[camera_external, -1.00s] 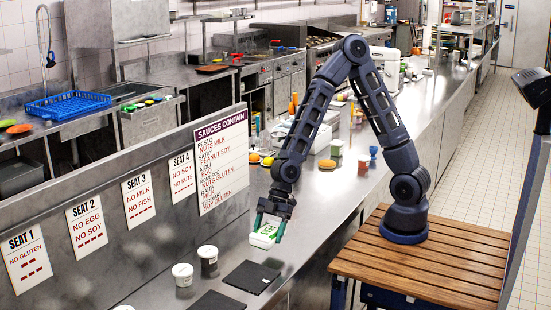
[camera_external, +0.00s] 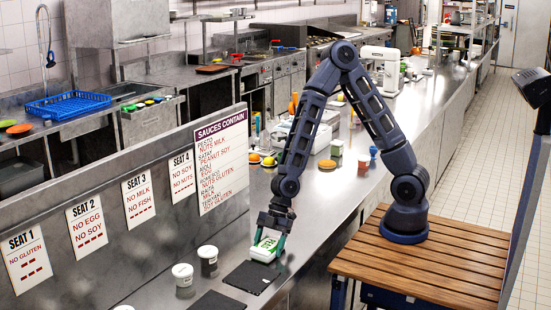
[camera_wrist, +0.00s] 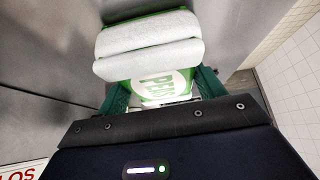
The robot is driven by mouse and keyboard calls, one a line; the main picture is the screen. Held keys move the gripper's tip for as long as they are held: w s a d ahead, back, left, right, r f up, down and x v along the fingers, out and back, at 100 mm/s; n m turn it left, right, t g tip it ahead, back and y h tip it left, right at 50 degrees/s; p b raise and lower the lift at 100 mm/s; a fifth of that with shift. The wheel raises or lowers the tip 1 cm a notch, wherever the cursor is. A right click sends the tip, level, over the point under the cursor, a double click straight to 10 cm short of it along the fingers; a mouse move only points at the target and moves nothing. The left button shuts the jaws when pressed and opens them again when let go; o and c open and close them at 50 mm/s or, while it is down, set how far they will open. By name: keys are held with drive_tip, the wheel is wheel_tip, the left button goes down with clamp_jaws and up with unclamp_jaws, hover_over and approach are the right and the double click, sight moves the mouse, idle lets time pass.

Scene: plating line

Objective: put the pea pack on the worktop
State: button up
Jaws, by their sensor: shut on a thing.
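The pea pack (camera_external: 265,248) is a white and green packet held between the fingers of my gripper (camera_external: 268,240). In the external view it is low over the worktop (camera_external: 232,248), by the upper edge of a dark mat; I cannot tell whether it touches anything. In the wrist view the pea pack (camera_wrist: 150,58) shows white ends and a green label with partly hidden lettering. The green fingers of my gripper (camera_wrist: 160,90) are shut on its two sides.
A dark mat (camera_external: 250,281) lies just below the pack, and a second mat (camera_external: 218,301) is nearer the camera. The sign panel (camera_external: 222,160) runs along the worktop's left side.

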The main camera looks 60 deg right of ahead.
drive_tip(key=o, duration=1.2)
drive_tip(key=shift+v, duration=6.05)
